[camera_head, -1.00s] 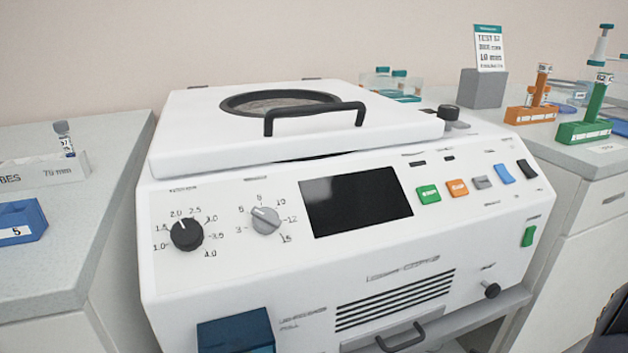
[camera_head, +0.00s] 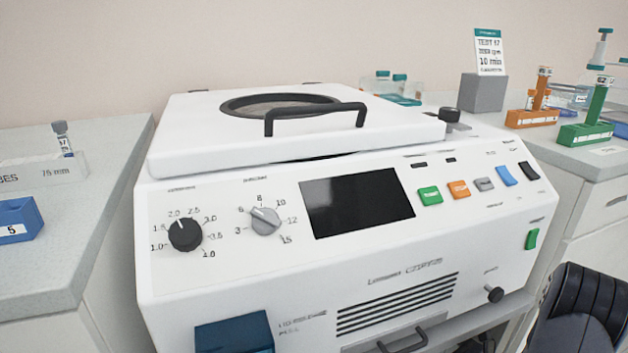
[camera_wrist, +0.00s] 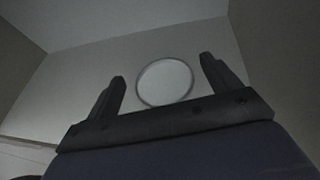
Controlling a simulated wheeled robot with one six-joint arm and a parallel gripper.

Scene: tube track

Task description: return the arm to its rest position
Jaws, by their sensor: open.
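My gripper (camera_wrist: 163,82) shows in the wrist view with its two dark fingers spread wide apart and nothing between them. Beyond the fingers is a pale surface with a round, light disc in a thin rim; I cannot tell what it is. In the head view the gripper itself is not seen. A dark ribbed part of my arm (camera_head: 580,305) shows at the lower right, in front of the right-hand cabinet.
A white centrifuge (camera_head: 420,240) with its lid (camera_head: 200,120) down fills the middle. A counter (camera_head: 60,260) with a blue block (camera_head: 18,222) is at left. An orange rack (camera_head: 530,118), a green rack (camera_head: 585,133) and a sign card (camera_head: 489,52) stand at right.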

